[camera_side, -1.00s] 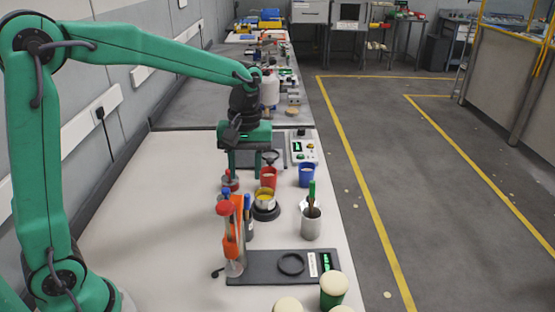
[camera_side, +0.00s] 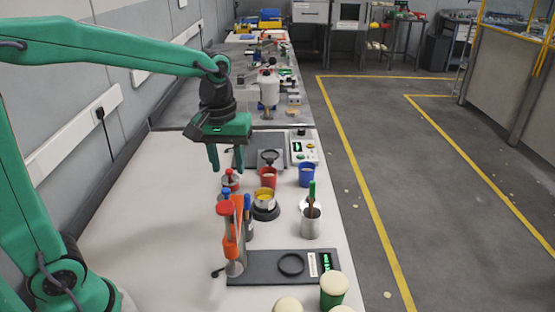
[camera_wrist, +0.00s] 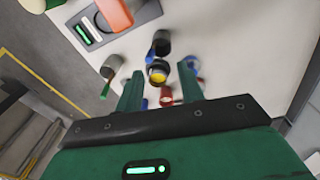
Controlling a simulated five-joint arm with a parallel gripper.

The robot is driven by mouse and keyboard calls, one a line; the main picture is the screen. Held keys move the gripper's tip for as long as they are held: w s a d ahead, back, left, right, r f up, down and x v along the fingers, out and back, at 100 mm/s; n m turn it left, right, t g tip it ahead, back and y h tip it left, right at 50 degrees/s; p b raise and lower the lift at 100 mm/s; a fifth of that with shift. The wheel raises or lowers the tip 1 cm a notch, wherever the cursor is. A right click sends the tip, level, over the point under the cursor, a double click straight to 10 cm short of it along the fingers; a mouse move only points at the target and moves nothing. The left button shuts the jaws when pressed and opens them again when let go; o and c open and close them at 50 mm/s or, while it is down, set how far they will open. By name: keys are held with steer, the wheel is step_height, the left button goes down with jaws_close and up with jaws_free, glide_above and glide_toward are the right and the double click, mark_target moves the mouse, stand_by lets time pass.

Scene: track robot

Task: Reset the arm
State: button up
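My green gripper (camera_side: 227,166) hangs fingers-down over the far part of the pale table. It is to the left of the cups and above the tabletop. Its two fingers are apart with nothing between them; in the wrist view the open gripper (camera_wrist: 160,78) shows the same spread. A red cup (camera_side: 268,177) and a round container with yellow contents (camera_side: 265,198) stand nearer the camera and to the right of it. The wrist view also shows the yellow container (camera_wrist: 158,76) and the red cup (camera_wrist: 166,97) beyond the fingers.
An orange holder (camera_side: 233,240) with red- and blue-topped items stands at the front, beside a dark plate with a black ring (camera_side: 291,264). A blue cup (camera_side: 306,175), a grey cup with a green-handled tool (camera_side: 311,223) and a control box (camera_side: 303,147) line the right edge. The left tabletop is bare.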

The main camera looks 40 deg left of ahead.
steer(key=s+a+r+m+t, duration=0.1)
steer(key=s+m+t, duration=0.3)
steer(key=s, duration=0.9)
steer(key=shift+s+a+r+m+t, duration=0.15)
steer(key=shift+a+r+m+t, duration=0.2)
steer(key=shift+m, duration=1.05)
